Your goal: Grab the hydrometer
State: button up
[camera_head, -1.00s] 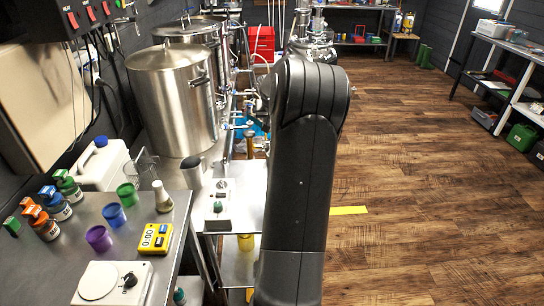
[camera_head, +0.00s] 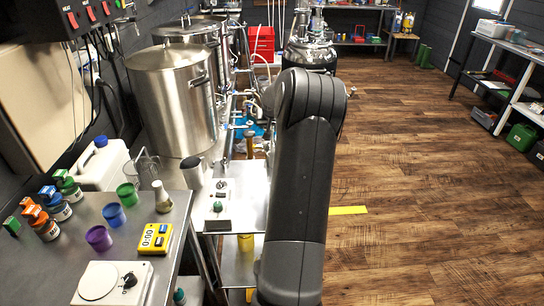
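I cannot pick out the hydrometer for certain in the head view. My dark arm rises through the middle of the picture and hides part of the bench and floor behind it. My gripper does not show, so I cannot see whether it is open or what it is near.
Steel kettles (camera_head: 175,100) stand behind, with a dark vessel (camera_head: 309,57) farther back. The wooden floor (camera_head: 430,190) at right is clear.

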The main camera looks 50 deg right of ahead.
grip_shut()
